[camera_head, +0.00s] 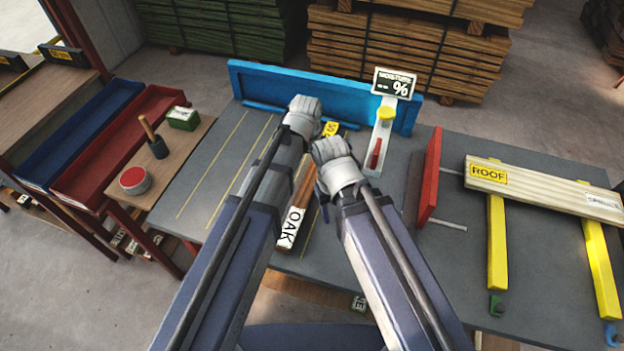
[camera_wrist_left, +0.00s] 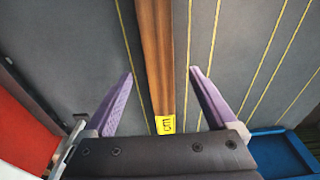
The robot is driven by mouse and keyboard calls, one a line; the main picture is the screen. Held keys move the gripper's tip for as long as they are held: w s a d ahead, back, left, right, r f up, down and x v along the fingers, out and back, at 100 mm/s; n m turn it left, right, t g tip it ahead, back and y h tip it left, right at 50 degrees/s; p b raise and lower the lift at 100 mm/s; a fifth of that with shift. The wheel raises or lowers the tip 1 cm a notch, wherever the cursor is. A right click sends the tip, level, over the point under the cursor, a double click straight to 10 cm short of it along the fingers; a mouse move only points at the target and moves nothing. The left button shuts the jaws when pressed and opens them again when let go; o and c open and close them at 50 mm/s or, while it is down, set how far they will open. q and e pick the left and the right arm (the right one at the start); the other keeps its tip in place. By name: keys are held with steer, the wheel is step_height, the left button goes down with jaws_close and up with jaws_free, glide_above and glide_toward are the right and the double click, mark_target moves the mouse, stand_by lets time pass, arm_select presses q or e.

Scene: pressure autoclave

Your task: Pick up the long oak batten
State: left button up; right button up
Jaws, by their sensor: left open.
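The long oak batten (camera_head: 302,190) is a brown bar lying on the grey bench, seen between my two forearms. Its near end has a white OAK label (camera_head: 289,228) and its far end a yellow tag (camera_head: 331,128). My left gripper (camera_head: 304,110) is at the batten's far part; its fingers are hidden in the head view. In the left wrist view the gripper (camera_wrist_left: 161,73) is open, with one purple finger on each side of the batten (camera_wrist_left: 156,45) and gaps on both sides. My right gripper (camera_head: 333,160) is just right of the batten, its jaws hidden.
A blue fence (camera_head: 250,82) runs along the bench's back. A moisture meter stand (camera_head: 384,135) and a red upright plate (camera_head: 430,175) are to the right. A pale ROOF board (camera_head: 545,188) lies across yellow bars. Red and blue trays (camera_head: 100,150) stand left.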

mark_target(312, 175)
arm_select(q)
steer(key=f+b, duration=0.3)
steer(key=w+f+b, duration=0.1)
steer(key=f, duration=0.1)
steer(key=shift+d+f+b, duration=0.1)
steer(key=shift+d+b, duration=0.1)
steer(key=shift+b, duration=0.2)
arm_select(e)
step_height(312, 175, down, 5)
steer(key=shift+f, duration=0.1)
arm_select(q)
steer(key=shift+s, duration=0.1)
jaws_close()
